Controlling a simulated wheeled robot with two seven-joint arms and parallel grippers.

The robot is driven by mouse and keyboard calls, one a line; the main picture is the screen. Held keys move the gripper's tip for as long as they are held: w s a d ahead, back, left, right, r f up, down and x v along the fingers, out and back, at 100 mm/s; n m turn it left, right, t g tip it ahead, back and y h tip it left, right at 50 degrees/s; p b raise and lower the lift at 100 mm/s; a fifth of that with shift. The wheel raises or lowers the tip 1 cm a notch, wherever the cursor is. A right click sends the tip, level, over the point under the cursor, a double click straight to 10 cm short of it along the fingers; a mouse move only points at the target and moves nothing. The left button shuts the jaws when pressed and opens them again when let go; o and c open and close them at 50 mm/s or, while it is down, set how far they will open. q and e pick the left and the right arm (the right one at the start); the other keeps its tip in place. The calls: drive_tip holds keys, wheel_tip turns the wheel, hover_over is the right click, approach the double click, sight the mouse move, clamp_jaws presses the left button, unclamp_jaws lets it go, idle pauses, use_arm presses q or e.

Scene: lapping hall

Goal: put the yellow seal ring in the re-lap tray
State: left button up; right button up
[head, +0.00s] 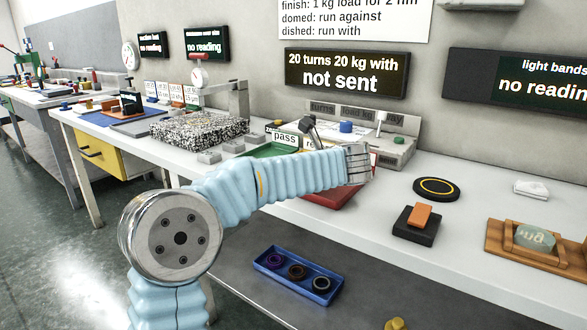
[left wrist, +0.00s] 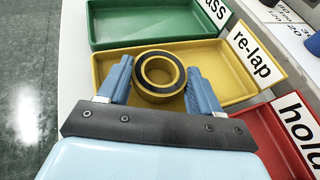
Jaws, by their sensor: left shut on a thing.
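The yellow seal ring (left wrist: 160,95), with a black band on its face, is held between the two blue fingers of my left gripper (left wrist: 160,84) in the left wrist view. The gripper is shut on it. Behind the ring lies the yellow re-lap tray (left wrist: 228,82) with its white label; the ring appears over the tray, and its height above the floor cannot be told. In the head view my left forearm hides the ring and most of that tray. My right gripper is in neither view.
The green pass tray (left wrist: 130,22) and red hold tray (left wrist: 262,122) flank the re-lap tray. A blue tray (head: 262,266) with three rings sits on the lower shelf. A black disc (head: 420,186), a black block (head: 415,228) and a wooden stand (head: 497,245) are on the bench at right.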

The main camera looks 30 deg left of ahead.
use_arm(q)
drive_tip(key=shift+f, duration=0.1)
drive_tip(key=shift+f+b, duration=0.35)
drive_tip(key=shift+b, duration=0.1)
drive_tip(key=o, duration=1.3)
drive_tip(key=shift+d+r+p, duration=0.15)
drive_tip(key=shift+r+p, duration=0.35)
drive_tip(key=shift+p, duration=0.15)
drive_tip(key=b+v, duration=0.1)
drive_tip(key=v, duration=1)
drive_tip(key=shift+s+d+r, duration=0.2)
drive_tip(key=shift+s+d, duration=0.05)
